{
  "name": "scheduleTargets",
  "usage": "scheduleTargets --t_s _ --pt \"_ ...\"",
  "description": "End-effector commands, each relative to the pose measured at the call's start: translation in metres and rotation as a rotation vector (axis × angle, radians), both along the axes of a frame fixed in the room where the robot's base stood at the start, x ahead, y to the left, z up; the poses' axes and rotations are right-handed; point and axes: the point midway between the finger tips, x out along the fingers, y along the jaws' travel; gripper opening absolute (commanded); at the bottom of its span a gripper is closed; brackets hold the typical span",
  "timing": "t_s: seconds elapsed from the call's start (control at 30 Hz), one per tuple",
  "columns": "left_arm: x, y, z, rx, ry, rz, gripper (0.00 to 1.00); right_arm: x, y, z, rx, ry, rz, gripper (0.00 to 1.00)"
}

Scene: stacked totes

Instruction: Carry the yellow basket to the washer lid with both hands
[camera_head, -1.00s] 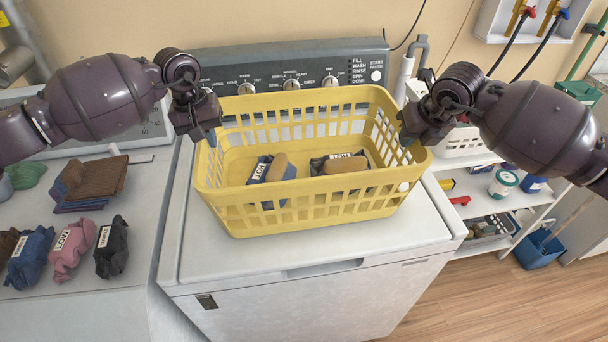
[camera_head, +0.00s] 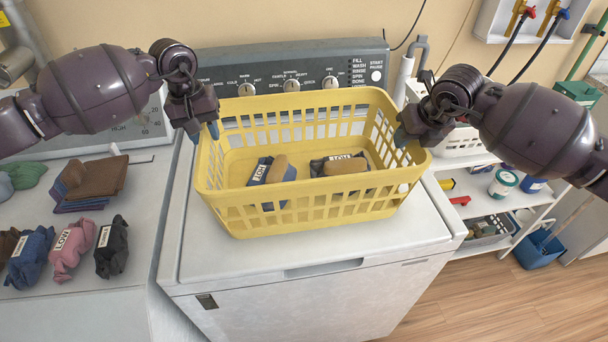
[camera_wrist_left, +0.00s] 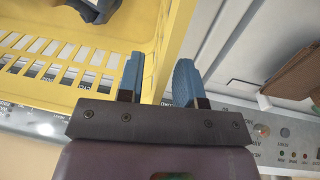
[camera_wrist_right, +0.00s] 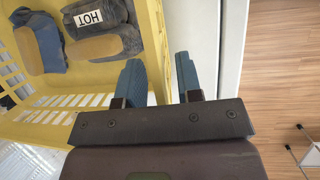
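The yellow basket (camera_head: 300,222) sits upright on the white washer lid (camera_head: 300,255). It holds two dark cloth bundles with white labels, each with a tan rounded piece. My left gripper (camera_head: 204,132) is at the basket's left rim, near its far corner; its blue fingers (camera_wrist_left: 157,82) stand apart, open. My right gripper (camera_head: 408,137) is at the right rim; its fingers (camera_wrist_right: 159,80) are also apart, with the yellow wall (camera_wrist_right: 156,50) showing behind and between them. I cannot tell whether either gripper touches the rim.
The washer's control panel (camera_head: 290,70) stands behind the basket. A surface at left holds labelled bundles (camera_head: 112,245) and folded cloth (camera_head: 95,180). A white shelf with cans (camera_head: 503,183) and a blue bucket (camera_head: 540,248) are at right. The lid's front strip is clear.

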Motion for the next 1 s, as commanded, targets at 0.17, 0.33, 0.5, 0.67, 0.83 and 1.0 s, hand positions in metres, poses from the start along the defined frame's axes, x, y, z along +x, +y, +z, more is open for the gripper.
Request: scheduleTargets --t_s 0.17,0.33,0.5,0.67,0.83,1.0 --pt "0.0 0.005 0.037 0.001 -0.004 -0.001 0.33 0.0 0.0 0.0 0.0 0.0 0.0 0.33" --pt "-0.001 0.008 0.067 0.002 -0.003 0.0 0.33 0.0 0.0 0.0 0.0 0.0 0.0 0.33" --pt "-0.002 0.01 0.088 0.001 -0.002 0.0 0.33 0.0 0.0 0.0 0.0 0.0 0.0 0.33" --pt "-0.003 0.011 0.097 0.0 0.0 0.0 0.33 0.0 0.0 0.001 0.0 0.0 0.0 0.33" --pt "-0.003 0.012 0.098 0.0 0.001 0.0 0.33 -0.004 -0.003 0.013 0.001 -0.003 0.0 0.33" --pt "-0.003 0.012 0.098 0.0 0.0 0.0 0.33 -0.015 -0.008 0.04 -0.001 -0.004 0.001 0.33"
